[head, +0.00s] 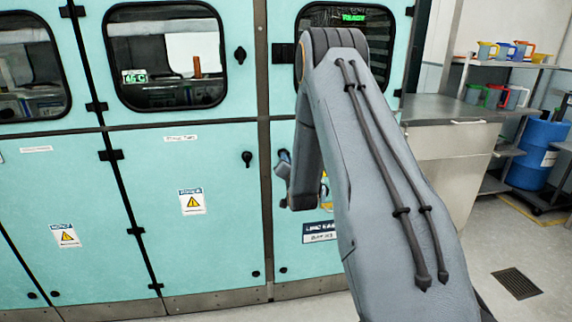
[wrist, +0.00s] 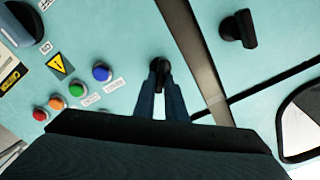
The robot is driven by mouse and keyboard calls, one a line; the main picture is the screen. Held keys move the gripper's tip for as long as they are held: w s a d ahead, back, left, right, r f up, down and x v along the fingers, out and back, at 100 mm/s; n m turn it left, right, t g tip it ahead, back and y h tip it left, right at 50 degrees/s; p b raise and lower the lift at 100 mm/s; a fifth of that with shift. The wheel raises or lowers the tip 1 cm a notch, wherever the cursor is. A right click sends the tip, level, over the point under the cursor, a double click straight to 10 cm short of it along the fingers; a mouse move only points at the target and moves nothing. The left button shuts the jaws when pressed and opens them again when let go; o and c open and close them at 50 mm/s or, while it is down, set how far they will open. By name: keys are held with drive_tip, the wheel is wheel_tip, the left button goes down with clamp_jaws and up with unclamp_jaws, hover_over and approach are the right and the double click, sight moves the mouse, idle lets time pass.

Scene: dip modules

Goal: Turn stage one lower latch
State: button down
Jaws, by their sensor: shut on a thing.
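My gripper (wrist: 160,95) shows in the wrist view with its two blue-grey fingers closed around a small black latch knob (wrist: 161,66) on a teal panel. The knob's head shows between the fingertips; its base and exact turn angle are partly hidden. In the head view my gripper (head: 283,165) is at the panel just right of the grey post, mostly hidden behind my arm, and the held latch cannot be seen there. Another black latch (wrist: 238,28) is across the dark post in the wrist view; it also shows in the head view (head: 247,159).
Blue (wrist: 101,73), green (wrist: 76,90), orange (wrist: 58,102) and red buttons line the panel beside the held latch. An upper latch (head: 240,55) sits by a window. A steel cabinet (head: 447,150) and blue drum (head: 537,150) stand right. Floor is clear front right.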

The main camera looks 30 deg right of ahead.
drive_tip(key=shift+d+f+m+b, duration=0.1)
drive_tip(key=shift+m+b, duration=0.8)
drive_tip(key=shift+m, duration=1.6)
drive_tip(key=shift+d+f+m+b, duration=0.1)
drive_tip(key=shift+m+b, duration=0.8)
drive_tip(key=shift+m, duration=1.6)
drive_tip(key=c, duration=1.8)
unclamp_jaws()
drive_tip(key=b+v, duration=0.1)
drive_tip(key=v, duration=0.7)
